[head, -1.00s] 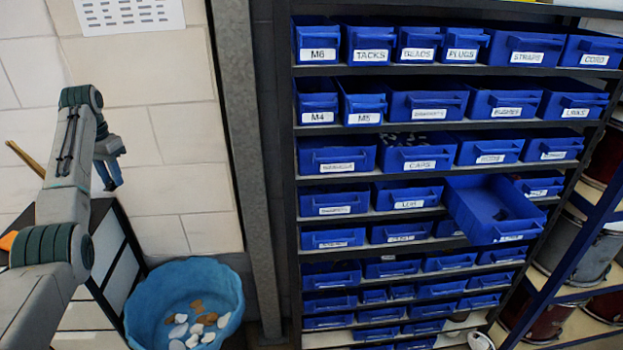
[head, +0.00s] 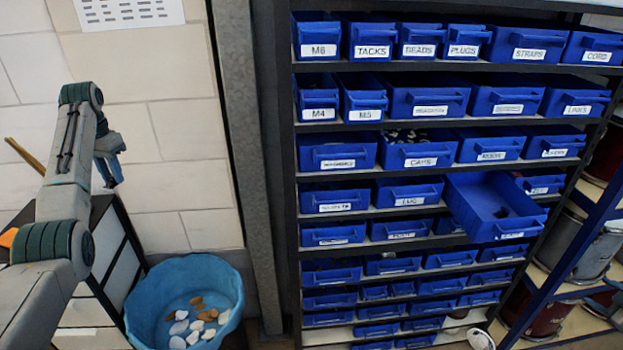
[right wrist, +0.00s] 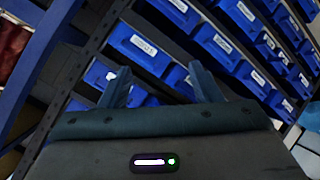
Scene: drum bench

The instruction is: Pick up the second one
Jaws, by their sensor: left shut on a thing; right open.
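My left gripper (head: 110,172) hangs in front of the pale wall at the left of the head view, pointing down. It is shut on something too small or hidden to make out. My right gripper (right wrist: 162,84) is open and empty in the right wrist view, its two blue fingers apart in front of the drawer rack. One blue drawer (head: 468,213) in the rack is pulled out, and a small dark thing (head: 502,212) lies in it. My right gripper does not show in the head view. The pictures do not show which thing is "the second one".
A tall dark rack (head: 287,200) holds many labelled blue drawers. A blue tub (head: 140,310) with white and brown pieces stands on the floor at lower left. Drums (head: 575,250) sit on shelves at the right. A wooden stick (head: 25,155) shows behind my left arm.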

